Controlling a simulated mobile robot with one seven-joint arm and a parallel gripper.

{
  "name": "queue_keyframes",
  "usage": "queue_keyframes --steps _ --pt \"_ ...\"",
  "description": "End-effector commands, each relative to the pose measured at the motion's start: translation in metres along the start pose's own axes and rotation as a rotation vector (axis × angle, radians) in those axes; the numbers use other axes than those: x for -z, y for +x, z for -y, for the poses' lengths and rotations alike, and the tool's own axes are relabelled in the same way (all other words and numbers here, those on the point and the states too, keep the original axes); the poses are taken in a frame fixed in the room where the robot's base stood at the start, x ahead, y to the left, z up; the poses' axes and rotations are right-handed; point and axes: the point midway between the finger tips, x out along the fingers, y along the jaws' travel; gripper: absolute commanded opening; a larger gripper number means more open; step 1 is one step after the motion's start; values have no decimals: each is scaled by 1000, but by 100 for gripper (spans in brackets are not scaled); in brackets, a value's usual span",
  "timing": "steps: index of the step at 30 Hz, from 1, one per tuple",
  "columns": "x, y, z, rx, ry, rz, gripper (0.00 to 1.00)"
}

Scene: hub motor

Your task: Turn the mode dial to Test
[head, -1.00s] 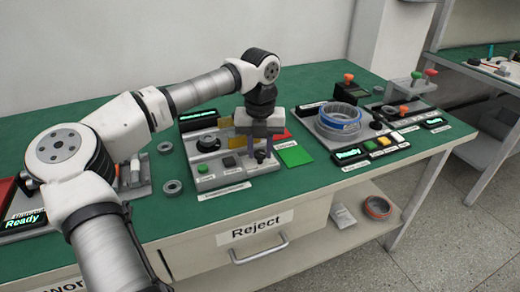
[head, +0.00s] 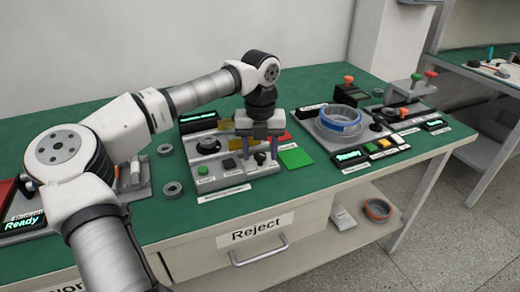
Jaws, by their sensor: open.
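The middle station (head: 235,172) on the green bench carries a green button, a dark square button and a small knob (head: 260,158) at its front right, which looks like the mode dial. My gripper (head: 260,154) points down over this station. Its two purple-grey fingers are apart, one on each side of the knob, with nothing seen gripped. I cannot tell whether the fingers touch the knob. The dial's markings and pointer are too small to read.
A round black part (head: 208,145) sits at the station's left. A green pad (head: 296,158) lies right of it. A blue-ringed motor (head: 340,122) stands on the right station, beside a display (head: 352,155) reading Ready. Loose grey rings lie left, near my arm.

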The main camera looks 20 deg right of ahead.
Motion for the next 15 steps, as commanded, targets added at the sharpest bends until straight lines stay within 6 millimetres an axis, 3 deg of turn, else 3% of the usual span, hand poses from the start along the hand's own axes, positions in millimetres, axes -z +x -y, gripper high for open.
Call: queue_keyframes --steps 5,15 --pt "0 -11 0 -2 -1 1 50" --pt "0 -85 0 -1 0 3 50"
